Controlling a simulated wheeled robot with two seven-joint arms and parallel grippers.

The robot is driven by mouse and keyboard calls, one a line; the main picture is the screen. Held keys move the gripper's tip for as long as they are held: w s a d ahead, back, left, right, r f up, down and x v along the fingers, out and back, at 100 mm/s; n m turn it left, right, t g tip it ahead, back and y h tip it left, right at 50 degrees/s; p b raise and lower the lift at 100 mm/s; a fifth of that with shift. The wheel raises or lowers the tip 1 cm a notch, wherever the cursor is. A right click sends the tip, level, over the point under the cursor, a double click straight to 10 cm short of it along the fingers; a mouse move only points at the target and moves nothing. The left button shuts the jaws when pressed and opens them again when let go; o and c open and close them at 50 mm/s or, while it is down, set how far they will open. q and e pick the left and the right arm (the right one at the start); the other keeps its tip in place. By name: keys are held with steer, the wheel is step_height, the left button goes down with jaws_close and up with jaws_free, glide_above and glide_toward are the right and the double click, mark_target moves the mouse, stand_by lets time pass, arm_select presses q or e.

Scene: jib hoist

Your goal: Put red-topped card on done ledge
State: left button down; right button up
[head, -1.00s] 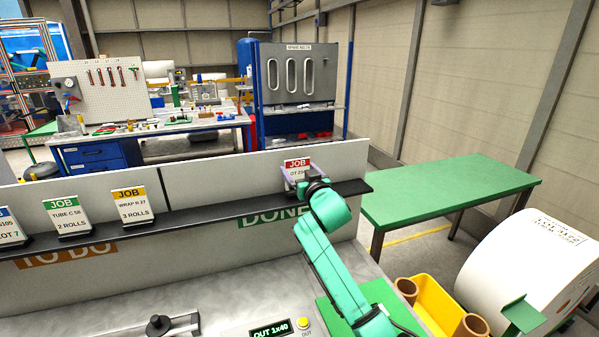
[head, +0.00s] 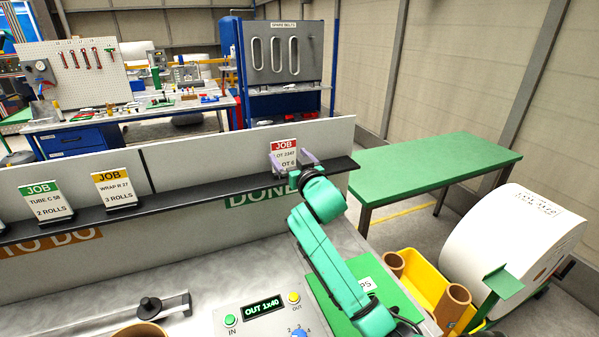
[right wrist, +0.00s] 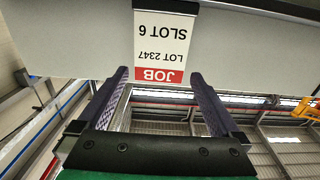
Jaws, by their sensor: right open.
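The red-topped card (head: 285,148) stands upright on the dark ledge (head: 240,188) at its right part, above the green DONE label (head: 255,194). My right gripper (head: 294,163) is open, with its purple fingers on either side of the card. In the right wrist view the card (right wrist: 164,45) appears upside down, reading LOT 2347, SLOT 6. There its red end lies between the spread fingertips (right wrist: 160,76), with gaps on both sides. The card's foot is partly hidden by my gripper in the head view. My left gripper is not in view.
A green-topped card (head: 46,200) and a yellow-topped card (head: 114,188) stand on the ledge at left, above the orange TO DO label (head: 50,244). A light backboard (head: 210,160) rises behind the ledge. A green table (head: 440,165) and a large white roll (head: 515,240) are at right.

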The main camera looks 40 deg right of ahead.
steer(key=b+v, duration=0.2)
steer(key=v, duration=0.6)
steer(key=shift+s, duration=0.2)
